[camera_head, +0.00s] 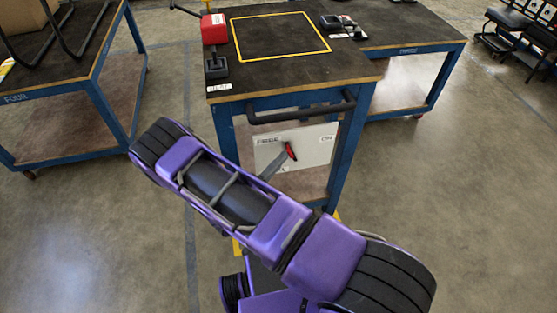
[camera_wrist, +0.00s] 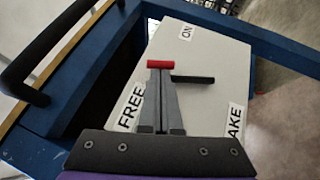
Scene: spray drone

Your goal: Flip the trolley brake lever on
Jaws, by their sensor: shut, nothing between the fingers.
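The blue trolley (camera_head: 228,130) carries a white brake panel (camera_head: 312,150) below its black handle. A brake lever (camera_head: 291,151) with a red grip stands out from the panel. In the wrist view the red grip (camera_wrist: 160,64) lies across the far end of my fingers, and a black bar (camera_wrist: 195,79) sticks out to the right. The labels "FREE" (camera_wrist: 131,107) and "ON" (camera_wrist: 186,32) show, with a third partly hidden label (camera_wrist: 235,123) reading "AKE". My gripper (camera_wrist: 162,76) is shut and empty, its tips at or just short of the lever; contact cannot be told.
The trolley's black push handle (camera_head: 300,110) juts out above the panel. A red box (camera_head: 214,29) and a black item (camera_head: 331,22) sit on the trolley tops. Another blue trolley (camera_head: 85,82) stands at the left. Open floor (camera_head: 470,190) lies to the right.

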